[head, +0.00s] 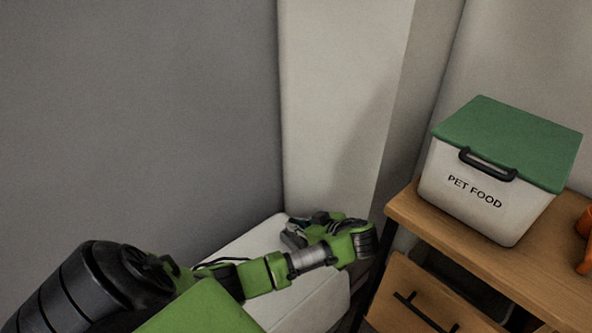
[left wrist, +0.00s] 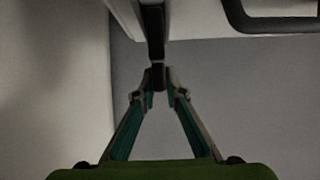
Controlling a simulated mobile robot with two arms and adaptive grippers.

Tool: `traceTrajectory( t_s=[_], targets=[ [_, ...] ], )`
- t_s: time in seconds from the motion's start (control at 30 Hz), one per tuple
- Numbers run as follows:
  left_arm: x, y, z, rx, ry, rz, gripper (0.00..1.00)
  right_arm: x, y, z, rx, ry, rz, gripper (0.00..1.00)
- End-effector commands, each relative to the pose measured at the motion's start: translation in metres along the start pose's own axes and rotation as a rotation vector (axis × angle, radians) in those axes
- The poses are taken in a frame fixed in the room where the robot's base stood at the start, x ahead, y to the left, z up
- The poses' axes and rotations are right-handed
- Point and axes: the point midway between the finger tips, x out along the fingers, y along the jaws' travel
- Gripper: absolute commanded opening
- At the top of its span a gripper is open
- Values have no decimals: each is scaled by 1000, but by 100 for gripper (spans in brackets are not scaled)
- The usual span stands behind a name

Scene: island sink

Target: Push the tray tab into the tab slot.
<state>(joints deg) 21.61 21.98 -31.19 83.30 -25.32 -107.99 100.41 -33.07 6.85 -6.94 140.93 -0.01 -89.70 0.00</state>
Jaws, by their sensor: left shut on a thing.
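My left gripper (head: 296,232) is over the far end of a white box-like unit (head: 325,291) near the corner in the head view. In the left wrist view its two fingers (left wrist: 158,78) converge and are shut on the lower end of a narrow dark tab (left wrist: 155,45). The tab hangs along the edge of a pale surface (left wrist: 128,15) at the top of that view. I cannot make out a tray or a tab slot in either view. My right gripper is not in view.
A wooden cabinet (head: 470,257) stands to the right, close to my left wrist. On it sit a white PET FOOD bin (head: 470,205) with a green lid and an orange object (head: 585,240). A dark curved bar (left wrist: 275,24) crosses the wrist view's upper right. Walls close off the back.

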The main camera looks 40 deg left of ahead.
Motion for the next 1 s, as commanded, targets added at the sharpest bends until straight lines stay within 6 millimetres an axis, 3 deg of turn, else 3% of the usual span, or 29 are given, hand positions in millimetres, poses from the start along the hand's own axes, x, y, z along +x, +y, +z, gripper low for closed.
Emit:
traceTrajectory(
  t_s=[0.23,0.47,0.5,0.53,0.87,1.0],
  targets=[
    [26,1,27,4,0,-2,0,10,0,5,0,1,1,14],
    [26,1,30,2,-3,-1,0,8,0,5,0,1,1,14],
    [26,1,30,2,-3,-1,18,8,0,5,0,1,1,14],
    [26,1,30,2,-3,-1,26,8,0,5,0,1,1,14],
    [26,1,29,1,-2,-1,27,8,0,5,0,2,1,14],
    [16,2,29,2,-4,0,27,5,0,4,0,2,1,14]
  ],
)
